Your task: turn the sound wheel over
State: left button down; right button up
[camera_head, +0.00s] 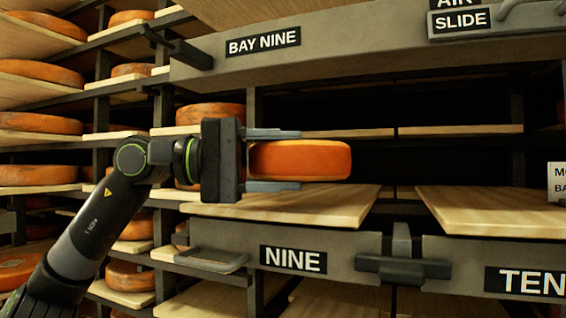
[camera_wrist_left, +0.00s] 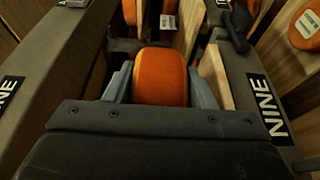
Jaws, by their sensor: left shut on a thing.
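An orange cheese wheel (camera_head: 312,160) is held flat by my left gripper (camera_head: 274,160), above the pale wooden board of bay nine (camera_head: 300,205). The upper finger lies along its top and the lower finger along its underside. In the left wrist view the wheel (camera_wrist_left: 160,77) sits between the two grey fingers of the left gripper (camera_wrist_left: 160,88). A gap shows between the wheel and the board below. My right gripper is in neither view.
A grey beam marked "BAY NINE" (camera_head: 330,50) runs above. A front rail marked "NINE" (camera_head: 300,262) with a handle is below. Bay ten's board (camera_head: 500,210) is bare. Racks of other wheels (camera_head: 38,123) stand at left. A white card (camera_head: 556,180) is at right.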

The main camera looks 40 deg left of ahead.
pick_arm(q)
jog(key=shift+s+f+b, duration=0.35)
jog(key=shift+s+b, duration=0.05)
jog(key=shift+s, duration=0.05)
jog(key=f+b, duration=0.1)
jog(key=w+f+b, duration=0.1)
jog(key=shift+f, duration=0.35)
jog(key=shift+s+f+b, duration=0.2)
jog(key=shift+s+b, duration=0.05)
jog(key=shift+b, duration=0.1)
jog(key=shift+w, duration=0.1)
jog(key=shift+f, duration=0.2)
